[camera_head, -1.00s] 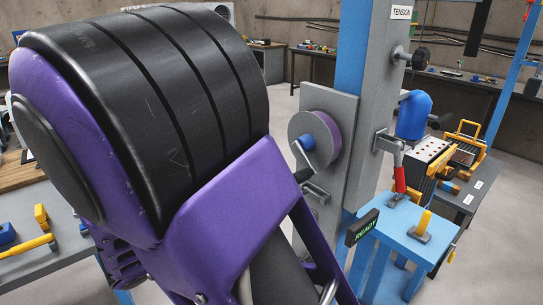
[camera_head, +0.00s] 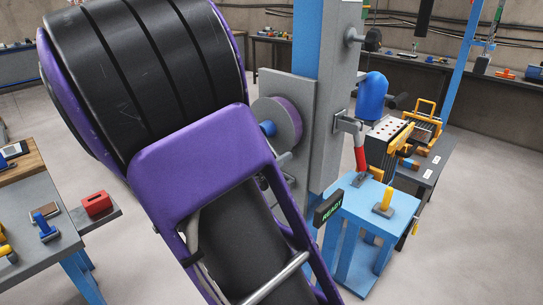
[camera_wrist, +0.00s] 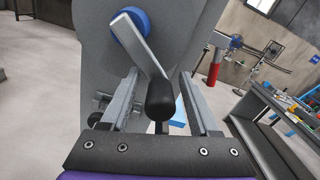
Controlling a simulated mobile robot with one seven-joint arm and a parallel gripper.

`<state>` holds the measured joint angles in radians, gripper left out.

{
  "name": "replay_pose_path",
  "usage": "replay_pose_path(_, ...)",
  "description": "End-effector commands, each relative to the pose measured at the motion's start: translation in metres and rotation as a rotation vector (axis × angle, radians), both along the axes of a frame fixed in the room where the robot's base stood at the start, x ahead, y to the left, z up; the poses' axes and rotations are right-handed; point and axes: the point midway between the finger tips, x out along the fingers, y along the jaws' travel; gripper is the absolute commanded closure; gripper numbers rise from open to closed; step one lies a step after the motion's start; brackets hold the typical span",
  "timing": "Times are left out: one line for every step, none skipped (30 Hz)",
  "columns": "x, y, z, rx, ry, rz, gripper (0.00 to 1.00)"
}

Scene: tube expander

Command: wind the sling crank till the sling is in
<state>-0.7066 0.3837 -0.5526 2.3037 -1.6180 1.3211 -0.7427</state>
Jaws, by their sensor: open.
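The sling crank has a blue hub (camera_wrist: 129,27), a flat grey crank arm (camera_wrist: 145,45) and a black handle (camera_wrist: 160,99). In the head view its blue hub (camera_head: 267,128) sits on a grey and purple drum (camera_head: 288,115) on the post's side plate. My gripper (camera_wrist: 160,76) is open in the wrist view, one finger on each side of the black handle, with gaps visible on both sides. In the head view my purple and black arm hides the gripper and most of the crank. I cannot make out the sling.
A blue and grey post (camera_head: 338,95) carries the drum plate. A red-handled lever (camera_head: 360,150) stands right of it, above a blue stand (camera_head: 370,208). A black box (camera_head: 328,207) reads READY. A side table (camera_head: 35,195) is at left. Open floor lies at right.

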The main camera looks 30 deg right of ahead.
Motion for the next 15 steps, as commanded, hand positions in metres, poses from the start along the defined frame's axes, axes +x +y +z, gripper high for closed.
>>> replay_pose_path(0.001, -0.0031, 0.0, 0.0, 0.0, 0.0, 0.38)
replay_pose_path(0.0016, -0.0043, 0.0, 0.0, 0.0, 0.0, 0.38)
replay_pose_path(0.002, -0.0055, 0.0001, 0.0, 0.0, 0.001, 0.38)
replay_pose_path(0.0023, -0.0061, 0.0001, 0.0, 0.0, 0.001, 0.38)
replay_pose_path(0.0025, -0.0063, 0.0002, 0.0, 0.0, 0.001, 0.38)
replay_pose_path(0.0025, -0.0065, 0.0002, 0.0, 0.0, 0.001, 0.38)
replay_pose_path(0.0026, -0.0066, 0.0002, 0.0, 0.0, 0.001, 0.38)
replay_pose_path(0.0025, -0.0065, 0.0001, 0.0, 0.0, 0.001, 0.38)
replay_pose_path(0.0025, -0.0064, 0.0001, 0.0, 0.0, 0.001, 0.38)
replay_pose_path(0.0025, -0.0064, 0.0001, 0.0, 0.0, 0.001, 0.38)
replay_pose_path(0.0024, -0.0064, 0.0001, 0.0, 0.0, 0.001, 0.38)
replay_pose_path(0.0024, -0.0064, 0.0001, 0.0, 0.0, 0.001, 0.43)
replay_pose_path(0.0023, -0.0064, 0.0001, 0.0, 0.0, 0.001, 0.49)
replay_pose_path(0.0023, -0.0063, 0.0001, 0.0, 0.0, 0.001, 0.54)
replay_pose_path(0.0023, -0.0063, 0.0001, 0.0, 0.0, 0.001, 0.61)
